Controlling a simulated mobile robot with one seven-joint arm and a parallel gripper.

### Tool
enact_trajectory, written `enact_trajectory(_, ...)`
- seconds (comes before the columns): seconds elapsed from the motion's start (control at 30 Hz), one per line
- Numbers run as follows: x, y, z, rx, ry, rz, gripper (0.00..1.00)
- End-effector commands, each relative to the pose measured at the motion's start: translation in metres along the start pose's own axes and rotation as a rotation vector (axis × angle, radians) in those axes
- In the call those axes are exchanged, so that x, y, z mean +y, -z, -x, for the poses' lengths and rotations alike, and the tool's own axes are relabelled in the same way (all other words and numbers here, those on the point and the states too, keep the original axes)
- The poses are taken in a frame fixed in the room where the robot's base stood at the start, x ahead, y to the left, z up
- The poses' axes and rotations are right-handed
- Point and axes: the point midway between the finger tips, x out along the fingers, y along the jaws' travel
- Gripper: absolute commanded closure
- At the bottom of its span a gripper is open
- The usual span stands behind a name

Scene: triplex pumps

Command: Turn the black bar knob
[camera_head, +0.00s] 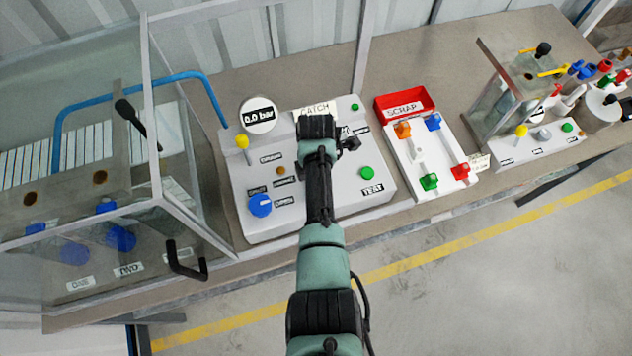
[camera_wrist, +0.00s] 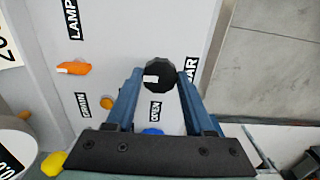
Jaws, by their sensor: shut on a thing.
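The black bar knob (camera_wrist: 162,70) is a dark, many-sided knob with a small white mark on its face. In the wrist view it sits between the fingertips of my gripper (camera_wrist: 160,79), one blue finger on each side. My gripper is shut on it. The BAR label (camera_wrist: 190,71) is right beside the knob, partly behind the right finger. In the head view my gripper and wrist are over the white control panel (camera_head: 290,222), and I cannot clearly make out the knob under them.
The panel also carries a blue knob (camera_head: 260,205), a green TEST button (camera_head: 367,173), a yellow-tipped lever (camera_head: 242,141) and a round gauge (camera_head: 258,115) reading 0.0 bar. A glass enclosure (camera_head: 185,215) stands at left. The red SCRAP tray (camera_head: 428,97) is at right.

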Motion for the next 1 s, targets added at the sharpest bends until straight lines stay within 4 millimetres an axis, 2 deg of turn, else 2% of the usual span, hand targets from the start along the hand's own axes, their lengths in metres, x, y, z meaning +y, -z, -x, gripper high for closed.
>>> enact_trajectory(0.33,0.001,0.001,0.0,0.0,-0.001,0.01,1.0)
enact_trajectory(0.37,0.001,0.001,0.0,0.0,-0.001,0.01,0.45)
enact_trajectory(0.5,0.001,0.001,0.0,0.0,-0.001,0.008,0.19)
enact_trajectory(0.53,0.001,0.001,0.0,0.0,-0.001,0.008,0.17)
enact_trajectory(0.83,0.001,0.0,0.001,-0.001,-0.001,0.005,0.17)
enact_trajectory(1.0,0.001,0.0,0.013,-0.002,-0.004,0.005,0.17)
